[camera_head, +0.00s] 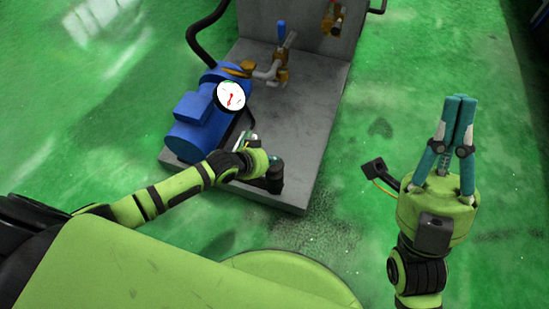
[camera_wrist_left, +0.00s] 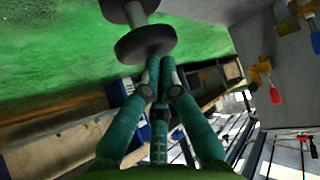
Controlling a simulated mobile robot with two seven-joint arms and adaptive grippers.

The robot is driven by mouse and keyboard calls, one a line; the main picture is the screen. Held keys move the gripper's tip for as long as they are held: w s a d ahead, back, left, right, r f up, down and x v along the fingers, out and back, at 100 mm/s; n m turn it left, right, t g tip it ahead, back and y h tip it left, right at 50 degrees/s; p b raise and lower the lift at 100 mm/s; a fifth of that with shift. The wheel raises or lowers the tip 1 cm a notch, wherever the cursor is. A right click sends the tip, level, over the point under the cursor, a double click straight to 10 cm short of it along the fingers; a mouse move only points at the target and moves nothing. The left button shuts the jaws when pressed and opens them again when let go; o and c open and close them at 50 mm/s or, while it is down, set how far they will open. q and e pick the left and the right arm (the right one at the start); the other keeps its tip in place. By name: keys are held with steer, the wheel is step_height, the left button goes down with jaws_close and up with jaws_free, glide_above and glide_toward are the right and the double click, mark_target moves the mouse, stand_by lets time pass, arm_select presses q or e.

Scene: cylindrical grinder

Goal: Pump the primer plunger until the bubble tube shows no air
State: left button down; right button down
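My left gripper (camera_head: 258,158) is over the near part of the grey base plate, in front of the blue pump; its fingers are hard to make out there. In the left wrist view its fingers (camera_wrist_left: 154,62) converge with tips together and nothing visible between them. The tips are at the lower edge of a dark round disc on a grey stem, which looks like the primer plunger (camera_wrist_left: 145,43); contact cannot be told. My right gripper (camera_head: 459,98) is shut and empty, pointing up at the right, away from the plate. I cannot make out the bubble tube.
The blue pump (camera_head: 200,118) with a round white gauge (camera_head: 231,95) stands on the grey base plate (camera_head: 305,130). Brass fittings and a blue-handled valve (camera_head: 281,32) are behind it. A grey panel rises at the back. The green floor right of the plate is clear.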

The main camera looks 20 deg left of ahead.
arm_select(q)
steer(key=shift+s+f, duration=0.1)
steer(key=shift+f, duration=0.05)
steer(key=shift+r+p, duration=2.05)
steer(key=shift+p, duration=0.35)
step_height(320, 180, up, 5)
steer(key=p, duration=0.5)
